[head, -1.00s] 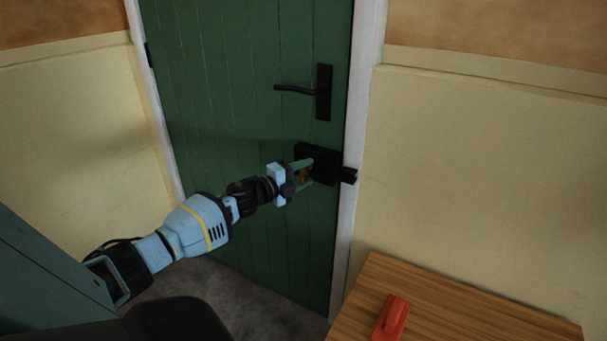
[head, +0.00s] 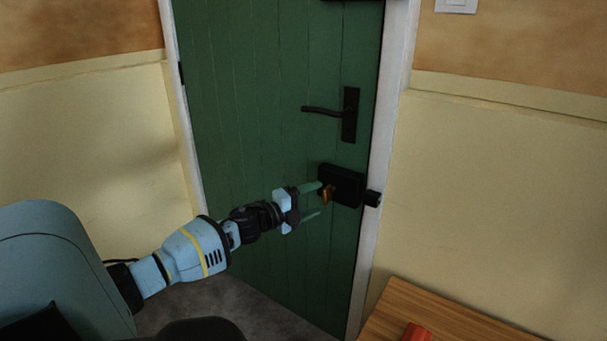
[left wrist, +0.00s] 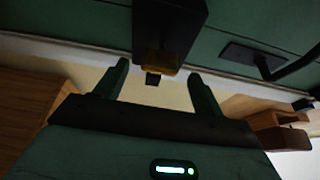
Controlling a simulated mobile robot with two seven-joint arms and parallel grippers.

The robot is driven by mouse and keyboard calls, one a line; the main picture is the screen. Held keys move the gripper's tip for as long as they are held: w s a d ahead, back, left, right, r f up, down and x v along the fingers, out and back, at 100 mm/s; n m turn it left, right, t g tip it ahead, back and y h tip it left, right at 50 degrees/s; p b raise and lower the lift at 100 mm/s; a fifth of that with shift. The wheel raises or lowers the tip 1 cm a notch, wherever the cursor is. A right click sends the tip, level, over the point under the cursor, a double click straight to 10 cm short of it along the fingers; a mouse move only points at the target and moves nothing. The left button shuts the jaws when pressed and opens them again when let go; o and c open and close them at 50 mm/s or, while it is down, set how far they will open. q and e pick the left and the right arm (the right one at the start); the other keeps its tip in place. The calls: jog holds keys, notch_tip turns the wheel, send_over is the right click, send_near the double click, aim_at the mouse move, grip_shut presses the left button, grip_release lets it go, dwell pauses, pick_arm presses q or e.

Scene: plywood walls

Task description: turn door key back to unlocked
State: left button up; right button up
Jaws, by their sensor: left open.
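The black lock box (head: 343,186) is mounted on the green door (head: 270,120) below the black lever handle (head: 349,114). A brass-coloured key (head: 327,194) sticks out of the lock's left part. My left gripper (head: 319,199) is open, with its fingertips close to the key. In the left wrist view the key (left wrist: 163,71) shows as a dim brown patch beyond and between the two open fingers (left wrist: 160,82), at the end of the dark lock box (left wrist: 170,28). I cannot tell whether a finger touches it. My right gripper is not in view.
A wooden table (head: 440,315) stands at the lower right with a red object (head: 417,332) on it. A white door frame (head: 387,140) and a cream wall (head: 490,200) lie right of the lock. A light switch (head: 456,5) is at the top right.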

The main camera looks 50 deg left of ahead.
pick_arm(q)
jog(key=shift+s+a, duration=0.1)
jog(key=shift+s, duration=1.2)
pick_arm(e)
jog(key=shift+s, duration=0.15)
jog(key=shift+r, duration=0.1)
